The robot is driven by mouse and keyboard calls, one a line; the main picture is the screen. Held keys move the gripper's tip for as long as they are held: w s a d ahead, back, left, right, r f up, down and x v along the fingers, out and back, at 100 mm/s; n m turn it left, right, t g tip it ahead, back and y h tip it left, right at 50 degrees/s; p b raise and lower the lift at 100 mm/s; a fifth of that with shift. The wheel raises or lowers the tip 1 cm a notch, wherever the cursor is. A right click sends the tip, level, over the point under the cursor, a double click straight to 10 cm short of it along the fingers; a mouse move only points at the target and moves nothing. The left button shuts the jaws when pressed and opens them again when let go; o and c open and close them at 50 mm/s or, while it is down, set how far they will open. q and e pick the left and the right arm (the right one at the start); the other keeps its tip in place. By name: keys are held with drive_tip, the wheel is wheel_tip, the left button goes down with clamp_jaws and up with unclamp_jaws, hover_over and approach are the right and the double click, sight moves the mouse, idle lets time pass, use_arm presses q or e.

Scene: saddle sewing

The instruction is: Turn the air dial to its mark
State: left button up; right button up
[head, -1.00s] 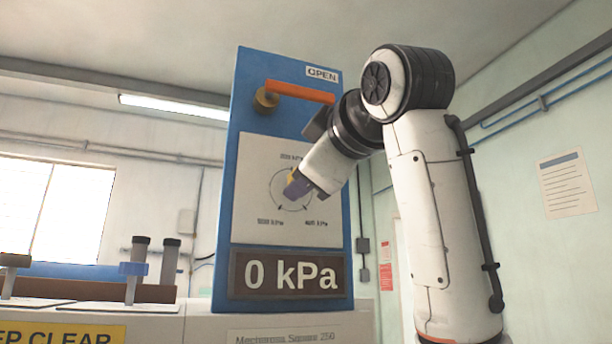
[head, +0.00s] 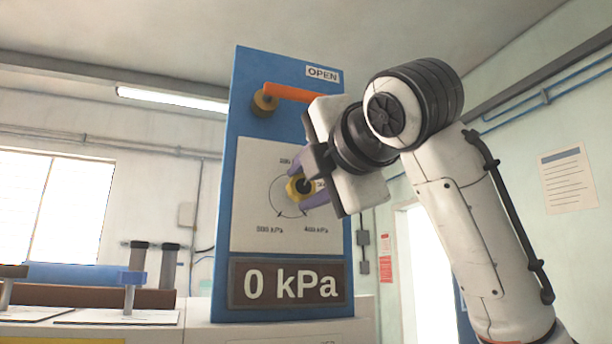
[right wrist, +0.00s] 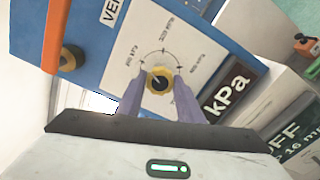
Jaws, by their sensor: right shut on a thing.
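The air dial (head: 299,188) is a yellow knob with a dark centre on a white scale plate (head: 258,165) of the blue panel (head: 226,200). It also shows in the right wrist view (right wrist: 159,80). My right gripper (head: 307,186) has its purple fingers on either side of the dial and is shut on it. In the right wrist view the fingers (right wrist: 158,92) flank the knob. The display (head: 288,284) below reads 0 kPa. The gripper hides part of the scale in the head view. My left gripper is not in view.
An orange-handled lever (head: 299,92) with a brass hub sits above the dial, close to my right gripper, beside an OPEN label (head: 323,74).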

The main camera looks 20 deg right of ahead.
drive_tip(key=n, duration=0.2)
drive_tip(key=shift+n, duration=0.3)
drive_tip(key=shift+f+n+p, duration=0.1)
drive_tip(key=shift+n+p, duration=0.25)
drive_tip(key=shift+n, duration=0.75)
drive_tip(key=o, duration=1.1)
drive_tip(key=shift+c, duration=0.2)
drive_tip(key=s+b, duration=0.2)
drive_tip(key=s, duration=0.8)
drive_tip(key=shift+s+d+b, duration=0.15)
drive_tip(key=shift+b, duration=0.2)
